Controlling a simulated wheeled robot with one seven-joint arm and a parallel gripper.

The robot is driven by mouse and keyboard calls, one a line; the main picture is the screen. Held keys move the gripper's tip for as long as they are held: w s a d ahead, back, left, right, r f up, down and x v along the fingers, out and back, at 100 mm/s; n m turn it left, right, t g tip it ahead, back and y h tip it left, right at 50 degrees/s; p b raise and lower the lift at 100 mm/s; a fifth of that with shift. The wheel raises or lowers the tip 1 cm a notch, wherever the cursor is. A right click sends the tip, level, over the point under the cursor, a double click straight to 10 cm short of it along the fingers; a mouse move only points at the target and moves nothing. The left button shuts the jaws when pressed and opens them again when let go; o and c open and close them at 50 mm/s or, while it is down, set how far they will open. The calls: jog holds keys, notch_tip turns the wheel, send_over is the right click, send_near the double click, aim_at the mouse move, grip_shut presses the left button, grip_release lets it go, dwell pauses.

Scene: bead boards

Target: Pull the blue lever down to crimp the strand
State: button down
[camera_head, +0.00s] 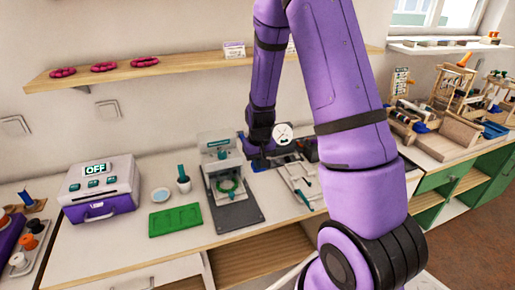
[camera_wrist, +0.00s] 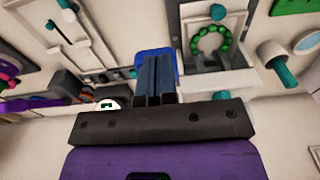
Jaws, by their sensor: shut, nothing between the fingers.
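The press (camera_head: 242,214) stands on the table on a dark base plate. A round strand of green beads (camera_head: 230,186) sits inside it; the strand also shows in the wrist view (camera_wrist: 225,49). The blue lever (camera_head: 259,165) is at the press's right side. In the wrist view, a blue part of the lever (camera_wrist: 150,55) shows behind and around my fingertips. My gripper (camera_wrist: 154,62) is shut and empty, close against the lever; I cannot tell whether they touch. In the head view my gripper is small and partly hidden by dark parts.
A white and purple box (camera_head: 115,198) reading OFF stands at the left. A wooden shelf (camera_head: 185,64) hangs above.

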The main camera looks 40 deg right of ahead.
notch_tip(320, 180, down, 4)
jog(key=shift+s+f, duration=0.1)
jog(key=shift+f, duration=0.25)
jog(key=shift+s+a+f, duration=0.1)
dwell(0.4)
